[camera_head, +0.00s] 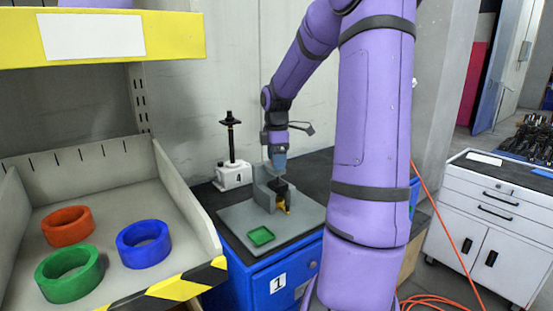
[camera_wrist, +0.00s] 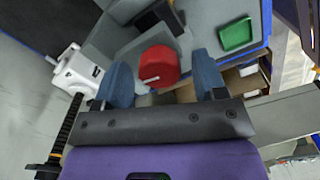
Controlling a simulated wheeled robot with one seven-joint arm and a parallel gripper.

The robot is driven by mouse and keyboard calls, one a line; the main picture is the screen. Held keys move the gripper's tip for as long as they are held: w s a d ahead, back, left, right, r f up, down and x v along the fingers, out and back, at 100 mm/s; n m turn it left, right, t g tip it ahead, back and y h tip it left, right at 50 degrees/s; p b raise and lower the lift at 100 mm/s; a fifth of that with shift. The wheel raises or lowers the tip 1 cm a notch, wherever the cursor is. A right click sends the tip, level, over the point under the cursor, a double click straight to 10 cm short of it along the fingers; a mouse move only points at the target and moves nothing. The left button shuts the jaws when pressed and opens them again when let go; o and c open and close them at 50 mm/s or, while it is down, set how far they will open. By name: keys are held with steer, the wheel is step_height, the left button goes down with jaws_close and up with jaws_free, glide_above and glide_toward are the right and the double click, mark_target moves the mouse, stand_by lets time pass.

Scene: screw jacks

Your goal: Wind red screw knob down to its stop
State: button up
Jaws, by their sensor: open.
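The red screw knob (camera_wrist: 158,66) shows in the wrist view as a round red cap with a small white mark on its face. In the head view I cannot make it out. My gripper (camera_wrist: 161,75) is open, with one blue finger on each side of the knob and a gap on both sides. I cannot tell how deep the fingertips sit relative to the knob. In the head view my gripper (camera_head: 279,160) points down over the grey block fixture (camera_head: 262,190). Its blue fingers hide part of that fixture.
The fixture stands on a grey plate (camera_head: 233,219) with a green tray (camera_head: 260,236). A white-based jack with a black screw (camera_head: 233,174) stands behind left. A bin (camera_head: 100,185) with red, green and blue rings is at left. A white cabinet (camera_head: 490,225) is at right.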

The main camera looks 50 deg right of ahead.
steer(key=c, duration=0.9)
steer(key=shift+c, duration=0.2)
